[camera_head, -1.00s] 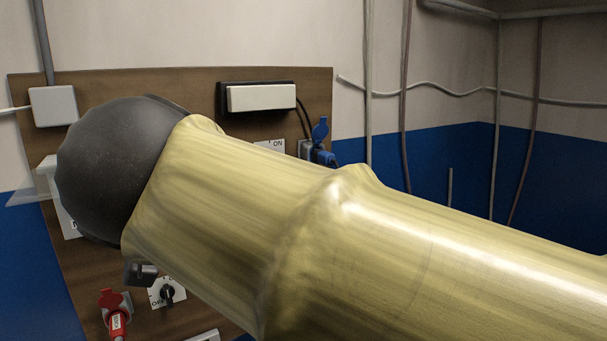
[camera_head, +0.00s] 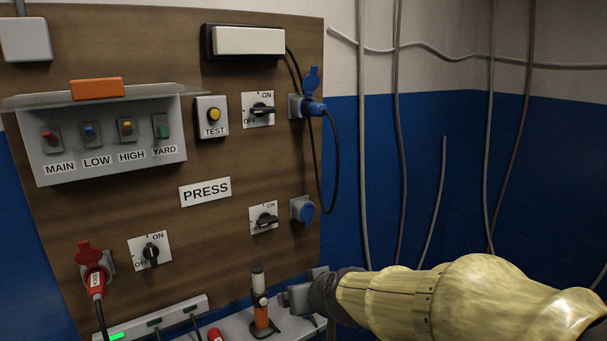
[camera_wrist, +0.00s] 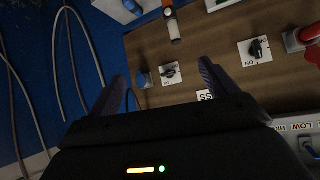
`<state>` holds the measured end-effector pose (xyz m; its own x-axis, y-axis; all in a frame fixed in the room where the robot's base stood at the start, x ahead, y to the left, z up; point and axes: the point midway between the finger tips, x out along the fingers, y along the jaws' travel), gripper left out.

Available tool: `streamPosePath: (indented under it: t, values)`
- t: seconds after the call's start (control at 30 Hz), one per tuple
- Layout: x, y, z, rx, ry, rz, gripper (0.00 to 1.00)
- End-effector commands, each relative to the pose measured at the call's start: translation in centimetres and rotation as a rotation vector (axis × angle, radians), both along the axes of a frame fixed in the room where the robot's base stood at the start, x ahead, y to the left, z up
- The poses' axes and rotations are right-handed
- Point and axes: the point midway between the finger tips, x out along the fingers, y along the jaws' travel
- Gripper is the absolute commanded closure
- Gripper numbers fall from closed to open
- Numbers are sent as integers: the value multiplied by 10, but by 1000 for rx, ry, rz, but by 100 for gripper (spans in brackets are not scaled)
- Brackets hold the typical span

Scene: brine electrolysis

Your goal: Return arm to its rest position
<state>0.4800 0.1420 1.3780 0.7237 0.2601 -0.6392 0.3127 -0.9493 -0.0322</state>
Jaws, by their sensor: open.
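My arm (camera_head: 450,300), with its pale yellow sleeve, is low at the right of the head view, reaching left towards the lower right of the wooden panel. Its dark wrist end is partly lost against the shelf there, and the fingers do not show clearly in that view. In the wrist view my gripper (camera_wrist: 165,85) has its two dark fingers spread wide apart, with nothing between them. The wrist view looks at the panel upside down; the fingers appear apart from the panel.
The wooden panel (camera_head: 110,225) carries a switch box (camera_head: 110,175), rotary switches, a red plug (camera_head: 95,280) and a blue plug (camera_head: 314,109). An orange and black tool (camera_head: 260,300) stands upright on the low shelf, close left of my wrist. Pipes run along the blue wall at right.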

Motion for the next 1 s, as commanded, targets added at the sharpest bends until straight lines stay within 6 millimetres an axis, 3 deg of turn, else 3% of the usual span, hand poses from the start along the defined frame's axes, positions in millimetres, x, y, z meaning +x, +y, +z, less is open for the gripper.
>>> streamPosePath:
  t: [0.03,0.2,0.3,0.4,0.57,1.0]
  values:
    - [-8,-17,-32,-13,66,-24,15]
    - [-50,-70,-113,-54,302,-116,15]
    - [-81,-100,-154,-82,441,-184,15]
    - [-110,-125,-182,-109,554,-247,15]
    - [-133,-142,-199,-133,636,-297,15]
    - [-133,-142,-197,-134,636,-298,15]
